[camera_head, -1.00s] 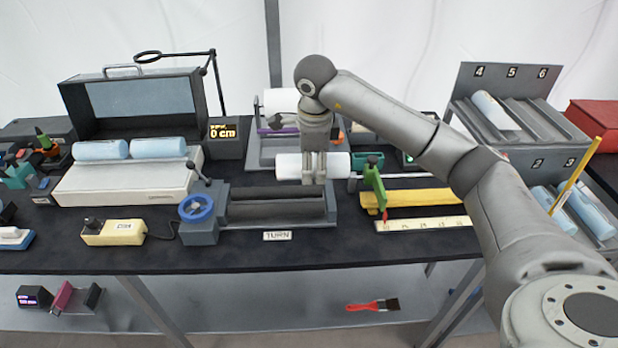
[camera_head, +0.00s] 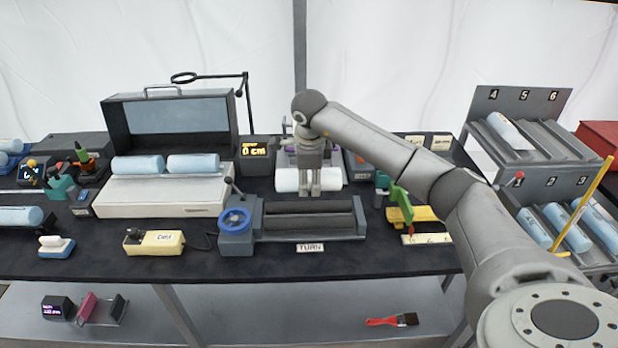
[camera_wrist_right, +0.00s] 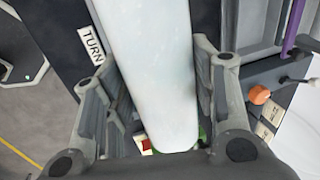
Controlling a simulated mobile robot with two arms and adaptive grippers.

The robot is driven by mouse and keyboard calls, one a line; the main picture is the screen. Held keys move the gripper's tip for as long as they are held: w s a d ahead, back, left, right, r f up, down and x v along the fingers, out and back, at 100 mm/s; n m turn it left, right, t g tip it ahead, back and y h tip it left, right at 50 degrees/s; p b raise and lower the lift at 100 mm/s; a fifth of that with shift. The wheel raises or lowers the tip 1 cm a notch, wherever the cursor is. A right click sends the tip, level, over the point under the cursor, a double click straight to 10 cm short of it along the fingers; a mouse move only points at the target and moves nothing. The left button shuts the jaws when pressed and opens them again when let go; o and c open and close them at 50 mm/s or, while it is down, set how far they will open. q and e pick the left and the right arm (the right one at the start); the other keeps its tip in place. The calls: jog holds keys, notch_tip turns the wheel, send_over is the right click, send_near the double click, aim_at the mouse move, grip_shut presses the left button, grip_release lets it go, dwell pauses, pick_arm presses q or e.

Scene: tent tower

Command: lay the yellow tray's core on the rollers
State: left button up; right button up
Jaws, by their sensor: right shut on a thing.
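My right gripper (camera_head: 309,192) is shut on a white core (camera_head: 287,181), a plain cylinder lying level and left to right. In the right wrist view the core (camera_wrist_right: 155,60) runs between the two fingers of the gripper (camera_wrist_right: 165,85). In the head view the core shows just behind the pair of dark rollers (camera_head: 300,222), roughly centred on their length; its exact height is unclear. The rollers sit in a grey frame with a blue handwheel (camera_head: 235,221) and a TURN label. The yellow tray (camera_head: 425,213) is to the right, partly hidden by a green-handled tool and my arm.
A white machine (camera_head: 150,200) with two blue rolls stands left of the rollers. A yellow switch box (camera_head: 155,242) lies in front. A grey numbered rack (camera_head: 575,110) with blue rolls stands at the right. The bench's front strip is mostly clear.

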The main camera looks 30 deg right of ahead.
jog(key=shift+f+b, duration=0.35)
jog(key=shift+f, duration=0.65)
pick_arm(q)
jog(key=shift+s+a+f+b, duration=0.1)
jog(key=shift+s+f+b, duration=0.1)
jog(key=shift+f+b, duration=1.1)
jog(key=shift+s+a+f+b, duration=0.1)
jog(key=shift+s+f+b, duration=0.05)
jog(key=shift+f+b, duration=1.15)
pick_arm(e)
jog(key=shift+s+a+x, duration=0.1)
jog(key=shift+s+x, duration=0.1)
jog(key=shift+x, duration=0.8)
jog(key=shift+s+a+x, duration=0.15)
jog(key=shift+s+x, duration=0.05)
jog(key=shift+x, duration=0.85)
jog(key=shift+s+a+x, duration=0.1)
jog(key=shift+s+x, duration=0.15)
jog(key=shift+x, duration=0.75)
pick_arm(q)
jog(key=shift+a+f, duration=0.15)
jog(key=shift+f, duration=0.1)
pick_arm(e)
jog(key=shift+f, duration=0.25)
jog(key=o, duration=1.4)
pick_arm(q)
jog(key=shift+a, duration=0.1)
pick_arm(e)
jog(key=v, duration=1.2)
